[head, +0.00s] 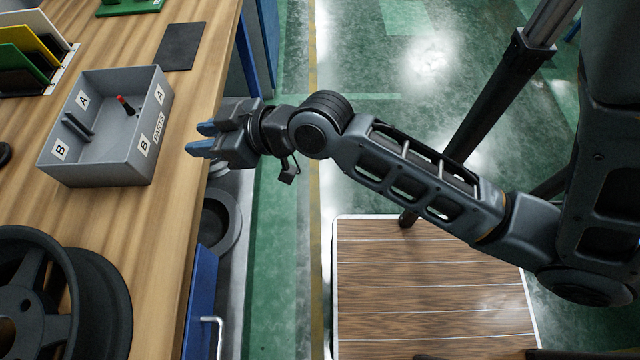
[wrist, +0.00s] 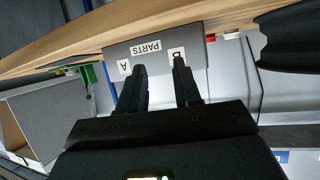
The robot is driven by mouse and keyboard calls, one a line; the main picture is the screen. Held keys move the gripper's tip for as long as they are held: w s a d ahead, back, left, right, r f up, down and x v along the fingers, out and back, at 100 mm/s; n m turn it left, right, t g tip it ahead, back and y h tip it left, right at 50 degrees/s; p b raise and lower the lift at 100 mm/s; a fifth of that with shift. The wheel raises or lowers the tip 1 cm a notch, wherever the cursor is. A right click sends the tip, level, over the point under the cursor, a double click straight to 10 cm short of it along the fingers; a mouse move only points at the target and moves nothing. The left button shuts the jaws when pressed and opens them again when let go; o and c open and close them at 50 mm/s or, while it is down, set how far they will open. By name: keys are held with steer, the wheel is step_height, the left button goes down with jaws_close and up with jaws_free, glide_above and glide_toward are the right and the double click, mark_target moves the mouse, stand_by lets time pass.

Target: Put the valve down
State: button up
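A small dark piece with a red tip (head: 125,104), which looks like the valve, is in the grey parts box (head: 75,172), beside the right wall. I cannot tell whether it stands or leans. My gripper (head: 203,138) is outside the box, to its right, near the table edge, with its blue-tipped fingers pointing left. In the wrist view my gripper (wrist: 159,65) has its fingers apart and nothing between them. The box wall, labelled PARTS (wrist: 150,48), A and B, is in front of the fingers there.
Black wheels (head: 75,300) are at the table's lower left. Colored panels in a rack (head: 30,50) and a dark mat (head: 181,46) lie farther back. A blue cabinet (head: 200,300) is below the table edge. Green floor (head: 285,220) is open to the right.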

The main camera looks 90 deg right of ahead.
steer(key=s+a+r+n+t+y, duration=0.1)
steer(key=s+a+r, duration=0.1)
steer(key=s+a, duration=0.4)
steer(key=s+a+r+n+y, duration=0.1)
steer(key=s+a+r, duration=0.2)
steer(key=s, duration=0.9)
steer(key=a, duration=0.3)
steer(key=shift+s+n+t+y, duration=0.25)
steer(key=shift+n+t+y, duration=0.15)
steer(key=shift+r, duration=0.1)
